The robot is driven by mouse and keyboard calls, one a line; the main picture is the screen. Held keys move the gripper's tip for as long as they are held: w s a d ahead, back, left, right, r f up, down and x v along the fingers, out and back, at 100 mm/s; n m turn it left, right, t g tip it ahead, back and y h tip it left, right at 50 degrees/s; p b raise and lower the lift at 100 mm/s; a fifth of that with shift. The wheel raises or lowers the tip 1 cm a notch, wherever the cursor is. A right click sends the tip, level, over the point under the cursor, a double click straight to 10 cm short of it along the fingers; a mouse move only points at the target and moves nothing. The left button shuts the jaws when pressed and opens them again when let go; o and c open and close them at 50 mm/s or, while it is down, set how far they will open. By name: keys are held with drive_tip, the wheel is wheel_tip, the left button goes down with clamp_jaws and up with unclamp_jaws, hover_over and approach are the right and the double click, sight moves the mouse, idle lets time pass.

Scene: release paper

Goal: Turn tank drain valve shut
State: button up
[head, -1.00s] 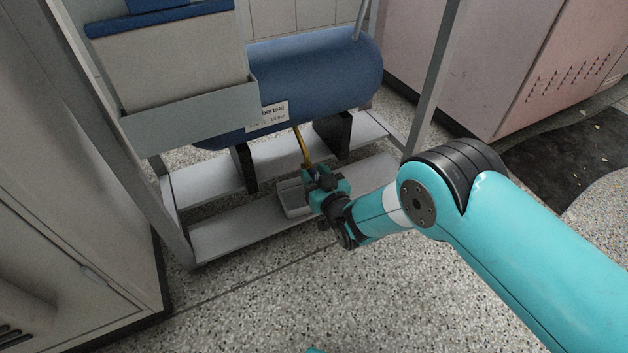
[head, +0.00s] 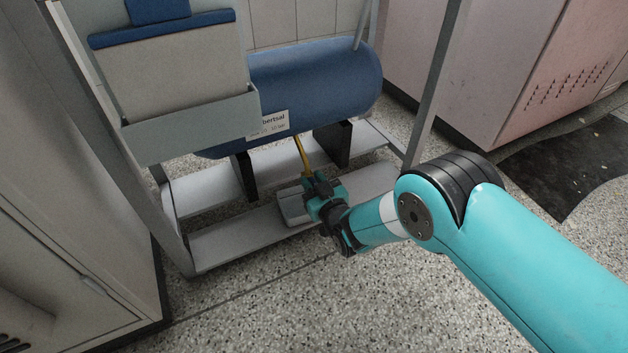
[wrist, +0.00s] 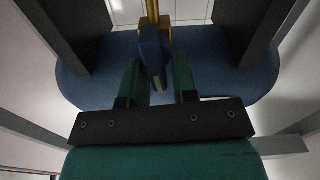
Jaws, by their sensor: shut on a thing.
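The blue tank (head: 318,82) lies on its side in a grey frame. A brass drain pipe (head: 302,152) comes down from its underside; in the wrist view the brass pipe (wrist: 152,12) is at the top middle. A blue valve handle (wrist: 152,52) sits at the pipe's end, between my green fingers in the wrist view. My gripper (head: 314,180) is under the tank at the pipe's lower end and shut on the handle. It also shows in the wrist view (wrist: 160,82). In the head view my gripper mostly hides the handle.
A small grey tray (head: 291,208) sits on the frame's lower shelf (head: 235,238), below my gripper. Black tank supports (head: 333,143) flank the pipe. A frame post (head: 432,90) stands to the right, and a beige cabinet (head: 70,220) to the left. The speckled floor in front is clear.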

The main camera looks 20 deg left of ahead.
drive_tip(key=n, duration=0.5)
drive_tip(key=s+f+n, duration=0.1)
drive_tip(key=n, duration=0.5)
drive_tip(key=a+f+n, duration=0.1)
drive_tip(key=n, duration=0.4)
drive_tip(key=shift+s+p, duration=0.15)
drive_tip(key=shift+p, duration=0.2)
drive_tip(key=shift+n, duration=0.4)
drive_tip(key=o, duration=0.7)
drive_tip(key=shift+c, duration=0.2)
drive_tip(key=shift+s, duration=0.1)
drive_tip(key=p+v, duration=1.7)
drive_tip(key=shift+d, duration=0.25)
